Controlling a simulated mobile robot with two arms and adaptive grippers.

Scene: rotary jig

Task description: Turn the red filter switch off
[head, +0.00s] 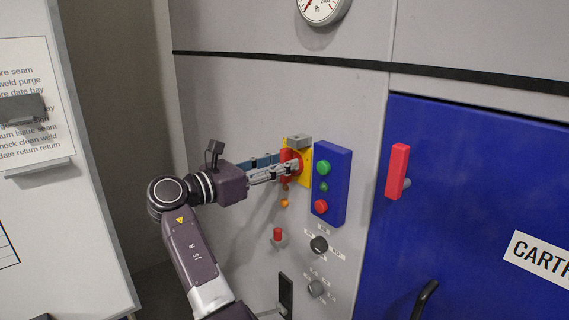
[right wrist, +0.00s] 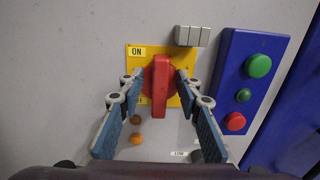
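The red filter switch (right wrist: 161,78) is a round red knob with an upright bar handle, on a yellow plate (right wrist: 134,67) on the grey wall. A white ON label (right wrist: 137,51) is at the plate's upper left; a lower label is mostly hidden by a finger. My right gripper (right wrist: 162,88) is open, one finger on each side of the bar, with gaps visible between fingers and bar. In the head view the right gripper (head: 293,167) reaches the switch from the left and hides part of it. My left gripper is not in view.
A blue box (head: 333,188) with green and red buttons is close right of the switch. A grey block (right wrist: 192,36) sits above the plate. A blue door (head: 470,200) is at right.

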